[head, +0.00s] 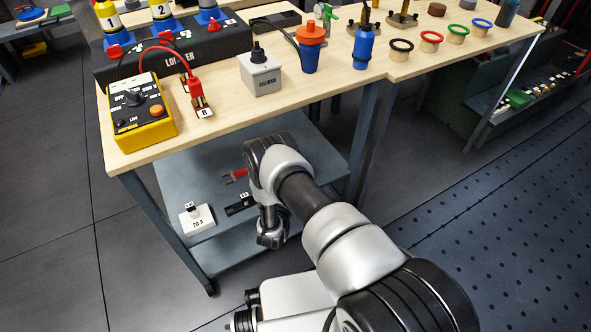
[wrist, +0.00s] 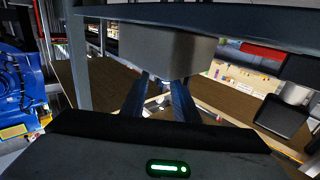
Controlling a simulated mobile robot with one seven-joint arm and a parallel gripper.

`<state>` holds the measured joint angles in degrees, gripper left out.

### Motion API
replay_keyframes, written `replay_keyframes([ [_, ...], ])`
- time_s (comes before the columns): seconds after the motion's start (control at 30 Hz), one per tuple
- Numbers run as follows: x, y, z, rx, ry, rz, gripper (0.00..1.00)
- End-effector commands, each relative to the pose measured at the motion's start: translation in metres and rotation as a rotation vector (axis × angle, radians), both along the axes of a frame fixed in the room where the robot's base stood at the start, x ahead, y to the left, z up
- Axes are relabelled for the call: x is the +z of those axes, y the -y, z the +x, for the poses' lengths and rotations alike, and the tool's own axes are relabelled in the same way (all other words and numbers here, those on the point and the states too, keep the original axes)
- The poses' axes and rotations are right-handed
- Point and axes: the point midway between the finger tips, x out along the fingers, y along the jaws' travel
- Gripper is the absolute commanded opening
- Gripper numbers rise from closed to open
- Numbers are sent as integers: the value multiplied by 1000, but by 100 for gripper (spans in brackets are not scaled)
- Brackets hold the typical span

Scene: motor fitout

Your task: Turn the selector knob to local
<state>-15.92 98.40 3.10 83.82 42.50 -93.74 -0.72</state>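A yellow box (head: 143,112) stands at the left front of the wooden workbench. It has a black rotary knob (head: 133,98), an orange button and small labels; "OFF" is among them. A grey box (head: 261,78) with a black knob (head: 258,53) on top stands farther right. I cannot read a "local" mark on either box. My gripper (head: 270,241) hangs below the bench top, in front of the lower shelf and apart from both boxes. The wrist view shows its two dark fingers (wrist: 160,88) apart, with nothing held. Neither knob can be made out in the wrist view.
A red lead with a red clip (head: 196,88) lies beside the yellow box. A black block with numbered posts (head: 180,50) stands behind. An orange-topped blue cup (head: 310,50) and a blue bottle (head: 364,47) stand right. The lower shelf (head: 300,150) holds small parts.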

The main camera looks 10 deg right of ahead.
Motion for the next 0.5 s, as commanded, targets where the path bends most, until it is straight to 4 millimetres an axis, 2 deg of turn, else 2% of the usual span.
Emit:
replay_keyframes([
  [0.1,0,0,0,0,0,0,27],
  [0.27,0,0,0,0,0,0,0],
  [0.5,0,0,0,5,0,0,0],
])
